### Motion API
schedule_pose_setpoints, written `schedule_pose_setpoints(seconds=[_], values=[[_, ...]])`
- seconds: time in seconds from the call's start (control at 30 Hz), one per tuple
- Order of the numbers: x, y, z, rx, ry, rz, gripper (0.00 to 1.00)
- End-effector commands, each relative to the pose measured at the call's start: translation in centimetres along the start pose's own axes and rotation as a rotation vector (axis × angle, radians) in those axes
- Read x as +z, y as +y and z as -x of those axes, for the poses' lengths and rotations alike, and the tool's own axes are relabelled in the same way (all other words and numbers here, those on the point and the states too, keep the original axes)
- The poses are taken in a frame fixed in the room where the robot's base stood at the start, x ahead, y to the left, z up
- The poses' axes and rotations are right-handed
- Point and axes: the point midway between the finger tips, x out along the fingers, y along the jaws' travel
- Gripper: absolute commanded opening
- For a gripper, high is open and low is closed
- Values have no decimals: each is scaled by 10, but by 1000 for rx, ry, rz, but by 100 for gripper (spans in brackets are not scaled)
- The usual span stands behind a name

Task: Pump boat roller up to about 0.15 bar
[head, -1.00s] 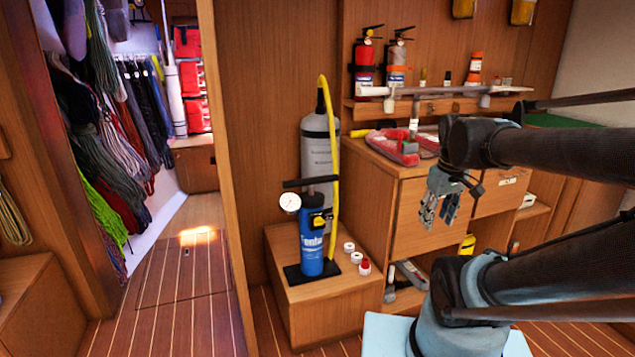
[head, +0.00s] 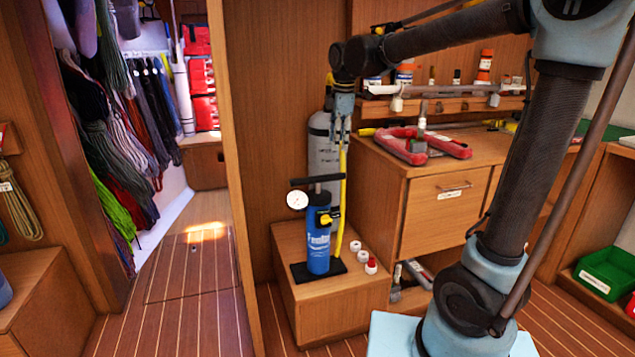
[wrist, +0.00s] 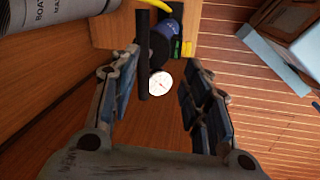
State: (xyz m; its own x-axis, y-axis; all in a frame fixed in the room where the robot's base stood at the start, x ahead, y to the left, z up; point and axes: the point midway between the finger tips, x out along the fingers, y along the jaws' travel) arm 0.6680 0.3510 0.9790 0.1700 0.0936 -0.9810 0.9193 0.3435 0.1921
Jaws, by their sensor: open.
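The blue hand pump (head: 318,247) stands upright on a black foot plate (head: 330,269), on a low wooden box. Its black T-handle (head: 317,181) is a short way above the barrel. A round white gauge (head: 297,200) sits at its left; it also shows in the wrist view (wrist: 159,83), its reading too small to tell. The grey boat roller (head: 325,155) stands upright behind, partly hidden by my gripper, and a yellow hose (head: 342,195) runs down in front of it. My gripper (head: 341,135) is open and empty, pointing down, above and slightly right of the handle.
Small white and red caps (head: 363,256) lie on the box (head: 305,298) right of the pump. A wooden cabinet (head: 420,215) on the right carries a red tool (head: 425,145). Coiled ropes (head: 110,150) hang at left. The floor (head: 190,290) at front left is clear.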

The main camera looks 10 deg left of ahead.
Motion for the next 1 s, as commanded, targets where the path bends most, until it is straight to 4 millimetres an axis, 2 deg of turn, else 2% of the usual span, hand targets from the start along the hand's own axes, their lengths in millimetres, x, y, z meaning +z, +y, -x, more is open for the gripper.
schedule_pose_setpoints(seconds=[0.03,0.1,0.27,0.47,1.0], values=[[-17,8,0,0,3,53,43],[-33,15,-1,0,6,113,43],[-52,23,-2,0,9,184,43],[-54,24,-16,-1,10,191,43],[-54,24,-109,-1,10,189,43]])
